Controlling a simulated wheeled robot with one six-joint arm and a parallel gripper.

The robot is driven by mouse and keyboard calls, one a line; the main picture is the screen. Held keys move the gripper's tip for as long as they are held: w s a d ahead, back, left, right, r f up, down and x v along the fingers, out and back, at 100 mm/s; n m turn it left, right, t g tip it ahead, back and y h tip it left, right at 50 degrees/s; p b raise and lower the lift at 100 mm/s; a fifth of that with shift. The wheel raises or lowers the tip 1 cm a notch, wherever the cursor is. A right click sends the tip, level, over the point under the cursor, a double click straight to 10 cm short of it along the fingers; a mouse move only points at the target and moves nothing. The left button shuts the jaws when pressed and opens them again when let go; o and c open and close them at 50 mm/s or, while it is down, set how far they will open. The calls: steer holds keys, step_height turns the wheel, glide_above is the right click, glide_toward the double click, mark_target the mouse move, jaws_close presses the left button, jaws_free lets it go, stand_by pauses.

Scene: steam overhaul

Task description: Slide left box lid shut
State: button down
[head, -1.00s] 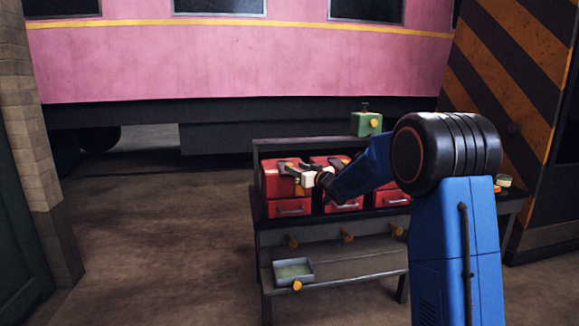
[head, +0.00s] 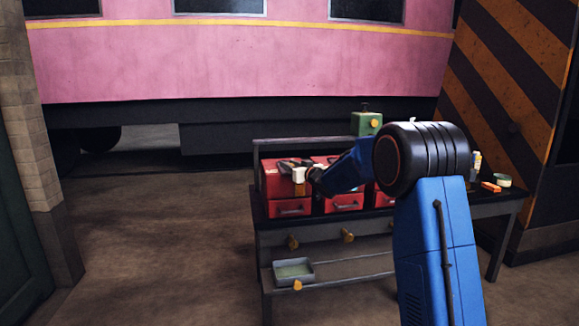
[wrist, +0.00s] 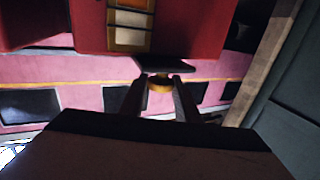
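The left red box (head: 271,180) stands at the left end of the bench's row of red boxes. My gripper (head: 285,165) is at the top of this box, coming from the right, and hides part of its top. In the wrist view, my gripper's two dark fingers (wrist: 159,85) are apart. A small yellow knob (wrist: 159,84) and a dark flat piece (wrist: 163,64) show between and beyond the tips; I cannot tell whether the fingers touch them. A red box (wrist: 205,35) with cream and orange contents fills the top of that view. The lid's position is unclear.
The middle red box (head: 343,202) stands close on the right; my arm partly covers the third. A green box (head: 366,124) is behind them. A grey tray (head: 294,272) lies on the lower shelf. Small items lie at the bench's right end. Floor to the left is clear.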

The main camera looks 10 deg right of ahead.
steer(key=shift+w, duration=3.4)
steer(key=c, duration=1.4)
jaws_free()
steer(key=shift+w, duration=0.1)
steer(key=v, duration=1.7)
steer(key=shift+d, duration=0.15)
